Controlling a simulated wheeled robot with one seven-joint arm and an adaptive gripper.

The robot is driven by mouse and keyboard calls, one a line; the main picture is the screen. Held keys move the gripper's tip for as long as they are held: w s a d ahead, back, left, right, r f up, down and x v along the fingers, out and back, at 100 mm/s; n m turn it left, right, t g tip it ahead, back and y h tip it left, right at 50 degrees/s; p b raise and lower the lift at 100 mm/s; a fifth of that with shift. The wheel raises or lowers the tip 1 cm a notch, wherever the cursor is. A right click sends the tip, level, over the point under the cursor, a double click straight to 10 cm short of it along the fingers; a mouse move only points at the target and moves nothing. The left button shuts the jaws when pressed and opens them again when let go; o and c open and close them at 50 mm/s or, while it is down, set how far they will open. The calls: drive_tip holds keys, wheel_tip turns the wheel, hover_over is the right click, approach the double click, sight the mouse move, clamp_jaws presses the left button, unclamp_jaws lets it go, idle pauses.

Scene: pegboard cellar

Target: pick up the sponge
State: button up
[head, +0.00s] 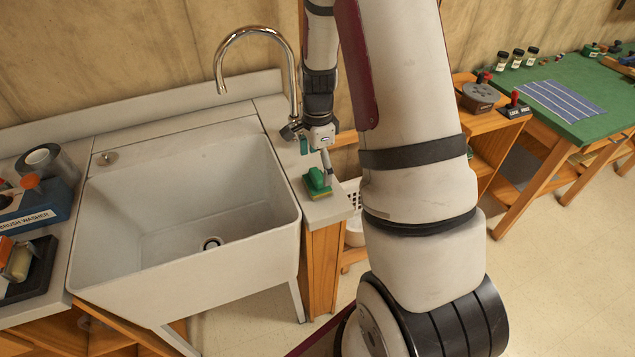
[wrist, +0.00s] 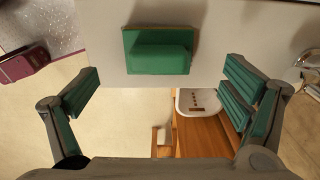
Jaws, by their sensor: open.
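The sponge (head: 317,183), green on top with a yellowish lower edge, lies on the narrow counter strip right of the sink. It also shows in the wrist view as a green block (wrist: 159,52), at the upper middle, close to the counter's edge. My gripper (head: 316,156) is above the counter, just behind and over the sponge in the head view. In the wrist view my gripper (wrist: 162,90) has its green-padded fingers spread wide and empty. The sponge lies beyond the fingertips, roughly centred between them and apart from both.
The chrome tap (head: 257,32) curves up left of my gripper. The deep white sink (head: 190,185) is to the left. A white basket (head: 354,232) sits on a low wooden shelf beside the counter. A green-topped workbench (head: 560,100) stands at the right.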

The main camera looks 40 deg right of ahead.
sight(317, 175)
drive_tip(key=shift+s+a+f+p, duration=0.15)
drive_tip(key=shift+f+p, duration=0.15)
drive_tip(key=shift+f, duration=1.65)
drive_tip(key=shift+c, duration=0.3)
drive_tip(key=c, duration=1.4)
drive_tip(key=shift+f, duration=0.1)
drive_tip(key=shift+c, duration=0.8)
drive_tip(key=shift+c, duration=0.6)
